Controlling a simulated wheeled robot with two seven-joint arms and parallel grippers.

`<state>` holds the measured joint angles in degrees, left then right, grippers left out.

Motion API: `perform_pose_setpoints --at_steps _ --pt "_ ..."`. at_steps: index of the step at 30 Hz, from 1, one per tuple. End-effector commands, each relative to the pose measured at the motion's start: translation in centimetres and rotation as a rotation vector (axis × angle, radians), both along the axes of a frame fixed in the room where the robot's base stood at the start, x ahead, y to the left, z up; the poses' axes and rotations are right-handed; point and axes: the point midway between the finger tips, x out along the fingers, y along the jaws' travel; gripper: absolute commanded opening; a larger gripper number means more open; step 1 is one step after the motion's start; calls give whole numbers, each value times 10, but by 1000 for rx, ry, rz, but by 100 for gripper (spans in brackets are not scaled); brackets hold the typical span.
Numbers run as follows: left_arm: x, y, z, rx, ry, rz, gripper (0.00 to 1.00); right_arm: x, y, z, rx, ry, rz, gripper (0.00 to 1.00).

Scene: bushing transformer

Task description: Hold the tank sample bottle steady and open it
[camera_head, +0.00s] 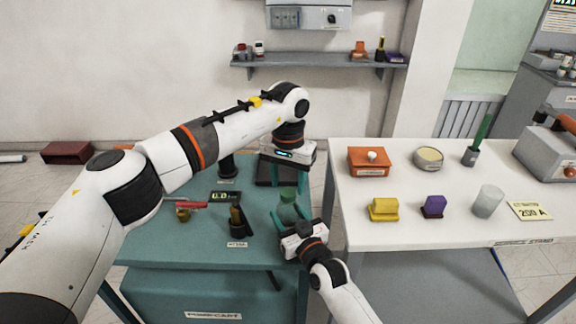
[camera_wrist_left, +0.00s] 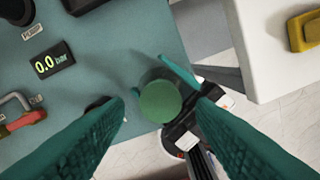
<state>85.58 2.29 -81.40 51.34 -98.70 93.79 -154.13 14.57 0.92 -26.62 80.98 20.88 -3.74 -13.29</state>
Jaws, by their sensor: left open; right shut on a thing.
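The sample bottle (camera_head: 288,213) is green and stands near the right edge of the teal cart top. My right gripper (camera_head: 291,222) is shut on the bottle from the front right. My left gripper (camera_head: 289,182) is open and points down above the bottle, apart from it. In the left wrist view the round green cap (camera_wrist_left: 160,101) shows from above, between and beyond the two wide-set teal fingers of my left gripper (camera_wrist_left: 163,105). The bottle's lower body is partly hidden by my right gripper.
The teal cart (camera_head: 165,245) also carries a red-handled tool (camera_head: 187,206), a 0.0 bar display (camera_wrist_left: 50,60) and a dark bottle-like item (camera_head: 237,222). The white table (camera_head: 450,190) on the right holds an orange box (camera_head: 369,161), a yellow block (camera_head: 383,209) and several other items.

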Motion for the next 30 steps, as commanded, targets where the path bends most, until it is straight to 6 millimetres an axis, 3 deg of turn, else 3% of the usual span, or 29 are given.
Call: perform_pose_setpoints --at_steps 6,16,24,30 --pt "0 0 -22 0 1 1 51 0 0 -1 0 1 0 0" --pt "0 0 -25 1 -1 1 51 0 0 -1 0 1 0 0" --pt "0 0 -25 1 -1 2 6 0 0 -1 0 1 0 0" --pt "0 0 -25 1 -1 36 5 0 0 -1 0 1 0 0"
